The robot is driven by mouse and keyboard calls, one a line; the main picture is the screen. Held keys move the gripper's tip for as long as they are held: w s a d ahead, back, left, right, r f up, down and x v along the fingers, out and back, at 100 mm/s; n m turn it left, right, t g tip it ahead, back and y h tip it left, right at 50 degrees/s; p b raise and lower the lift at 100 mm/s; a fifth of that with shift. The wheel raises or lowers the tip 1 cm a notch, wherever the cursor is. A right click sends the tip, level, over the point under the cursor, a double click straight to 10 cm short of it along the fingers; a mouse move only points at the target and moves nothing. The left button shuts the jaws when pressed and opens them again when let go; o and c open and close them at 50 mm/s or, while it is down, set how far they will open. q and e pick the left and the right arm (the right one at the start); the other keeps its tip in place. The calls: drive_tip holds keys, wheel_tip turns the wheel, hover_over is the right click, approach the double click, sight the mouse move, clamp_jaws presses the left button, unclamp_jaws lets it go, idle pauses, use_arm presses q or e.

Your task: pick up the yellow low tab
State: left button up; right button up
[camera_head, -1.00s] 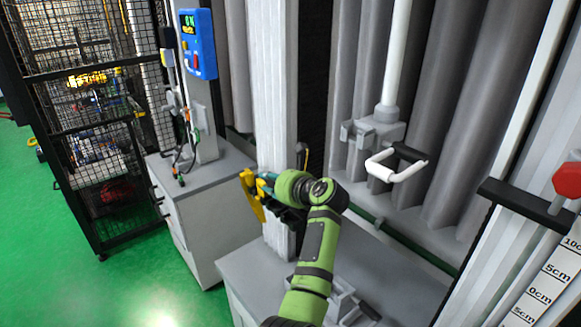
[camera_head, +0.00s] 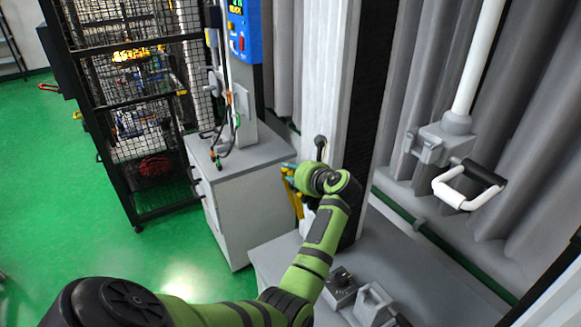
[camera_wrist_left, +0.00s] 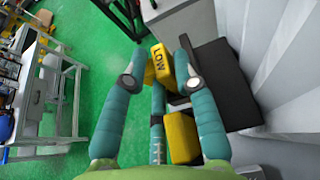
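The yellow low tab (camera_wrist_left: 160,65), lettered "LOW", is in the upper middle of the left wrist view, beside a dark block (camera_wrist_left: 218,85). A second yellow piece (camera_wrist_left: 182,138) shows lower down; I cannot tell whether it belongs to the same tab. My left gripper (camera_wrist_left: 160,48) has its teal fingers apart, one on each side of the tab, with the fingertips close to it. I cannot tell whether they touch it. My right gripper is not in view.
A pale upright column (camera_head: 322,90) stands directly behind the gripper. A grey cabinet (camera_head: 228,205) with a blue control box (camera_head: 243,30) is to the left. A white handle (camera_head: 465,195) hangs at the right. Open green floor (camera_head: 70,220) lies at the left.

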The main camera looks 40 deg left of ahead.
use_arm(q)
drive_tip(key=shift+w+a+f, duration=0.25)
drive_tip(key=shift+a+f, duration=0.15)
drive_tip(key=shift+a, duration=0.1)
drive_tip(key=shift+s+d+r, duration=0.2)
drive_tip(key=shift+d, duration=0.05)
drive_tip(key=shift+c, duration=0.4)
drive_tip(key=shift+d+r, duration=0.1)
drive_tip(key=shift+d, duration=0.05)
clamp_jaws()
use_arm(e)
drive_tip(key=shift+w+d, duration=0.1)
